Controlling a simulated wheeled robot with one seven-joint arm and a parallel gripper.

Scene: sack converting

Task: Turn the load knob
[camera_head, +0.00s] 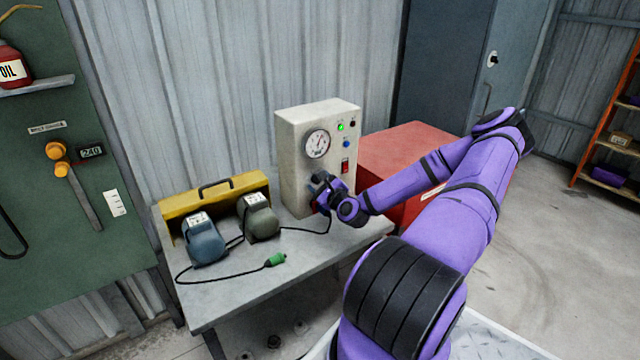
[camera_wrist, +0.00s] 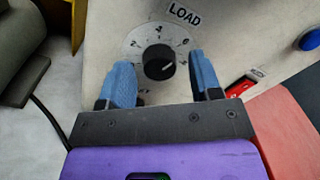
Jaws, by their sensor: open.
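The load knob (camera_wrist: 159,62) is a round black knob with a pale pointer line on a numbered dial, under the word LOAD, in the wrist view. It sits on the front of a cream control box (camera_head: 290,150) that stands on the bench. My gripper (camera_wrist: 163,82) is open, with one blue finger to each side of the knob, a little below its middle in the picture. I cannot tell whether either finger touches it. In the head view my gripper (camera_head: 322,188) is at the lower front of the box and hides the knob.
The box also carries a gauge (camera_head: 317,144), a lit green lamp (camera_head: 340,127), a blue button (camera_head: 346,144) and a red switch (camera_head: 345,166). Two small motors (camera_head: 205,240), a yellow toolbox (camera_head: 178,207) and a cable with a green plug (camera_head: 275,260) lie on the grey bench (camera_head: 225,300). A red cabinet (camera_head: 400,150) stands right.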

